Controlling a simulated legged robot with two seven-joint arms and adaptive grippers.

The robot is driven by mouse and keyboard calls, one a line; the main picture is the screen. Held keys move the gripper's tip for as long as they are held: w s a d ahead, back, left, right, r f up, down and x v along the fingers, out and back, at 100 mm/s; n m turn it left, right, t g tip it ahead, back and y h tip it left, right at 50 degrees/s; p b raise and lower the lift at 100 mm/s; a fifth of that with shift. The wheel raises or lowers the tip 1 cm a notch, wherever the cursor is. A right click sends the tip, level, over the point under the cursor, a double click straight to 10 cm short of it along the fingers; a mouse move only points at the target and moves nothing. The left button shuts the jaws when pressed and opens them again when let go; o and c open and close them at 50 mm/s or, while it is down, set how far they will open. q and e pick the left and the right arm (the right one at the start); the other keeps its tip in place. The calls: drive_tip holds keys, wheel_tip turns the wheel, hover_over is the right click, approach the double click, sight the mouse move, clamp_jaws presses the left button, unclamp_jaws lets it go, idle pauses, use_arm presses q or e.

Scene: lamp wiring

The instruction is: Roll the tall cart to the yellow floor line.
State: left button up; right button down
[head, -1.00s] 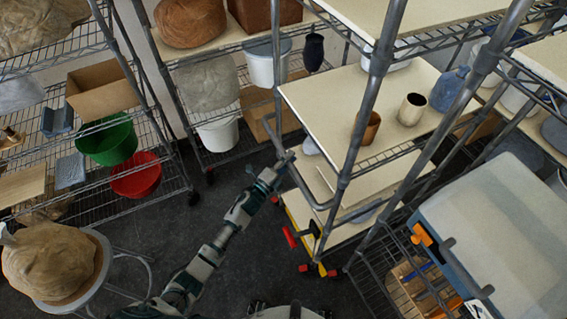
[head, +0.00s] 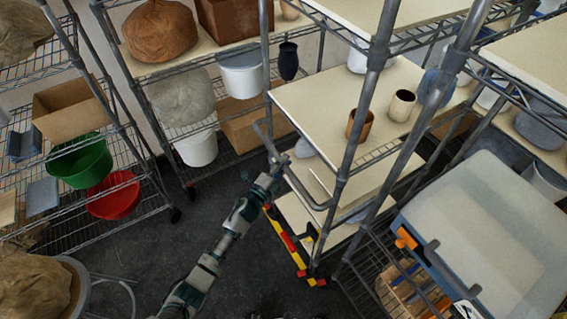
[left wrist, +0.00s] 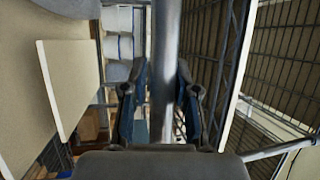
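The tall cart (head: 345,165) is a grey metal frame with cream shelf boards, right of centre in the head view. A bent grey tube handle (head: 318,206) sticks out from its near left side. My left gripper (head: 277,157) is at the far end of this handle. In the left wrist view a grey bar (left wrist: 166,60) runs between the two fingers of my left gripper (left wrist: 162,75), which lie close along both sides of it. A yellow strip with red and black parts (head: 300,262) shows low by the cart's base; I cannot tell whether it is the floor line. My right gripper is out of view.
Wire shelves with a green bin (head: 80,160) and a red bowl (head: 114,196) stand at left. A brown cup (head: 360,125) and a white cup (head: 402,105) stand on the cart's board. A big grey-lidded bin (head: 485,225) is at right. Dark floor (head: 225,200) is clear between them.

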use_arm(q)
drive_tip(key=shift+o, duration=1.4)
drive_tip(key=shift+f, duration=0.25)
drive_tip(key=shift+w+a+r, duration=0.1)
drive_tip(key=shift+a, duration=0.05)
drive_tip(key=v, duration=1.2)
